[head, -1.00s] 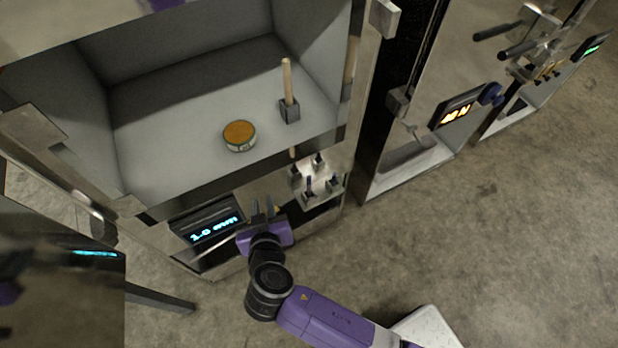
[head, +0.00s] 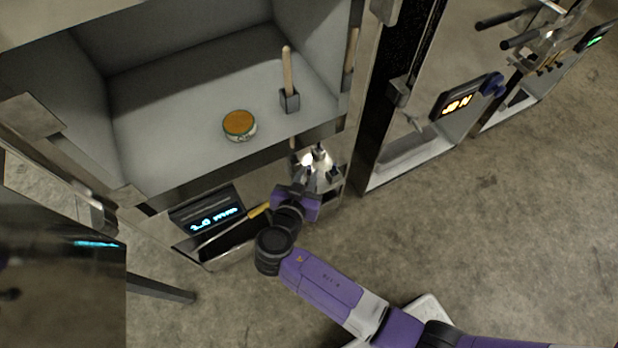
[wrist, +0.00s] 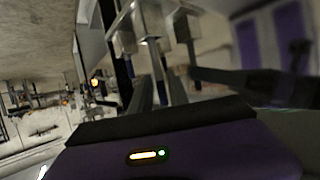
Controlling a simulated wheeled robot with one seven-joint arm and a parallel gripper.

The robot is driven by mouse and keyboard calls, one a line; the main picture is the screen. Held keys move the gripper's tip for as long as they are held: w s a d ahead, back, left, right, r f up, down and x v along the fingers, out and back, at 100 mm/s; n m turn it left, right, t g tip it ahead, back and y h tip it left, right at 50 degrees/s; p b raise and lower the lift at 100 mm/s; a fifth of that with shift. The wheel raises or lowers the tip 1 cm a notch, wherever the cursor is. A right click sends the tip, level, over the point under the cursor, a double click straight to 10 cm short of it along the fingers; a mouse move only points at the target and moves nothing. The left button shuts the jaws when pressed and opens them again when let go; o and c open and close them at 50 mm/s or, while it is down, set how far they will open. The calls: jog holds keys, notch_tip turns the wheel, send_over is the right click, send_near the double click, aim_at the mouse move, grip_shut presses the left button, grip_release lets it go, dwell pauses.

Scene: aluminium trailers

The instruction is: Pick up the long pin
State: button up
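Several small metal pins or fittings (head: 319,155) stand on the small ledge at the lower right of the cabinet front. Which of them is the long pin I cannot tell. My gripper (head: 308,178) is at this ledge, just in front of the fittings and partly covering them. In the wrist view its two dark fingers (wrist: 150,92) point at the metal parts, with a gap between them and nothing clearly held.
A round tin with an orange top (head: 239,124) sits on the chamber floor. A blue-lit display (head: 213,220) and a yellow-ended rod (head: 259,210) are left of my gripper. Another steel cabinet (head: 470,105) stands at the right. The concrete floor at right is clear.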

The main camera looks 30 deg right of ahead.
jog(key=shift+w+d+f, duration=0.25)
jog(key=shift+w+d, duration=0.2)
grip_shut()
